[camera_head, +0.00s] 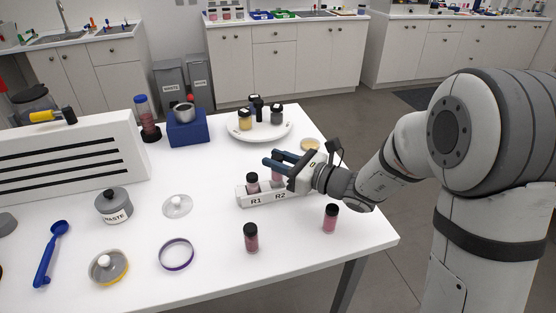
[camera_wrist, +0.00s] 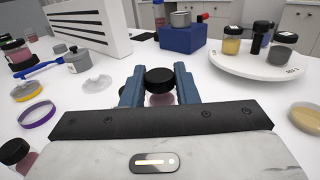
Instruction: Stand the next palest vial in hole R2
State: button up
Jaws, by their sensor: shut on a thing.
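A small white rack (camera_head: 258,200) marked R1 and R2 sits on the white table. A black-capped pink vial (camera_head: 252,184) stands upright in R1. My gripper (camera_head: 275,160) is over the R2 end, its blue fingers shut on another pink vial (camera_head: 277,175). The held vial's black cap (camera_wrist: 160,80) shows between the fingers in the wrist view. It looks upright above R2; its lower end is hidden, so I cannot tell whether it is seated. Two more black-capped, darker pink vials stand on the table in front, one at left (camera_head: 251,238) and one at right (camera_head: 330,218).
A round white tray (camera_head: 282,133) with several jars stands behind the rack. A tan dish (camera_head: 310,145) lies close to my gripper. A clear lid (camera_head: 177,206), a grey waste pot (camera_head: 113,206) and a purple-rimmed ring (camera_head: 176,254) lie left. The table's right edge is near.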

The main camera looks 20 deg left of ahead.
jog(key=shift+f, duration=0.15)
jog(key=shift+f+b, duration=0.3)
jog(key=shift+b, duration=0.15)
jog(key=shift+f, duration=0.25)
